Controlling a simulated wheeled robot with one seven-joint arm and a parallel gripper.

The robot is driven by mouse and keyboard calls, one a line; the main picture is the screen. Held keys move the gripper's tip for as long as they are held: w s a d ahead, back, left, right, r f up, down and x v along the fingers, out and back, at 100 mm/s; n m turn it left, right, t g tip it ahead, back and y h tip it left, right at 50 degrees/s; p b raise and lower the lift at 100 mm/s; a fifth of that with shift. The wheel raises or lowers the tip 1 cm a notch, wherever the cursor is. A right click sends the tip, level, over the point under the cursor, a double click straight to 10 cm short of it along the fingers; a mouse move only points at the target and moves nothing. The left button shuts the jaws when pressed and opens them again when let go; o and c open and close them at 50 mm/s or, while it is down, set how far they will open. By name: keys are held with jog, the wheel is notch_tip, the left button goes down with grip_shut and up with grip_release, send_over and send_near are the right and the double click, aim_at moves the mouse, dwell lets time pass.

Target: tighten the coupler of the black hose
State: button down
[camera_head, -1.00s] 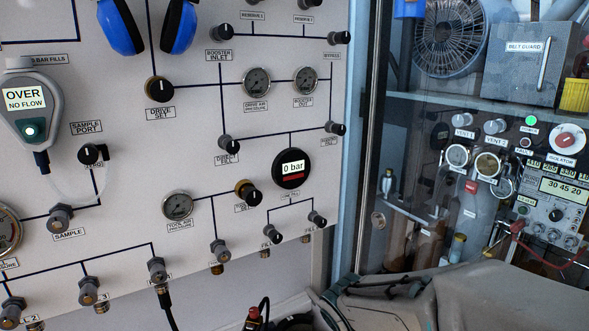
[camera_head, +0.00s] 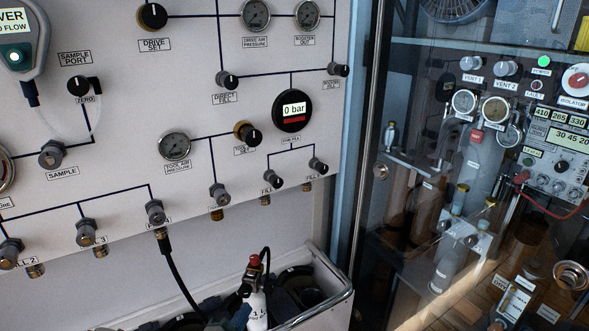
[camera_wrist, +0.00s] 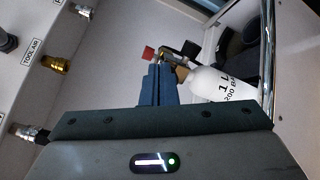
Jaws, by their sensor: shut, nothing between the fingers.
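The black hose (camera_head: 177,275) hangs from a fitting in the panel's lower row in the head view. Its upper coupler (camera_head: 163,237) sits under that fitting; how tight it is cannot be told. The hose drops toward a crate, where its lower run is hidden. The wrist view shows this cylinder (camera_wrist: 218,88) beyond my gripper (camera_wrist: 157,70), whose blue fingers are together and empty. Their tips appear close to the valve in the picture; contact cannot be told.
The crate's metal rail (camera_head: 327,308) runs beside the cylinder. The panel carries several fittings, knobs and gauges; its round display (camera_head: 292,110) reads 0 bar. A brass tool-air fitting (camera_wrist: 55,64) shows in the wrist view. A glazed cabinet frame (camera_head: 366,150) stands at right.

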jog(key=shift+n+t+y, duration=0.3)
jog(key=shift+n+y, duration=0.2)
jog(key=shift+y, duration=0.1)
jog(key=shift+w+f+b, duration=0.2)
jog(key=shift+w, duration=1.45)
jog(key=shift+w+f+b, duration=0.15)
jog(key=shift+w, duration=1.45)
jog(key=shift+a+f+b, duration=0.35)
jog(key=shift+f+b, duration=0.15)
jog(key=shift+d+f+b, duration=0.4)
jog(key=shift+f+b, duration=0.3)
jog(key=shift+b, duration=0.9)
jog(key=shift+s+d, duration=0.1)
jog(key=shift+d, duration=0.05)
send_near(244, 297)
jog(key=shift+w+d+r+b, duration=0.1)
jog(key=shift+w+d+r, duration=0.15)
jog(key=shift+d, duration=0.25)
jog(key=shift+w+d+r+b, duration=0.15)
jog(key=shift+d+r, duration=0.1)
jog(key=shift+d, duration=0.2)
jog(key=shift+w+d+r+b, duration=0.1)
jog(key=shift+w+d+r, duration=0.15)
jog(key=shift+d, duration=0.25)
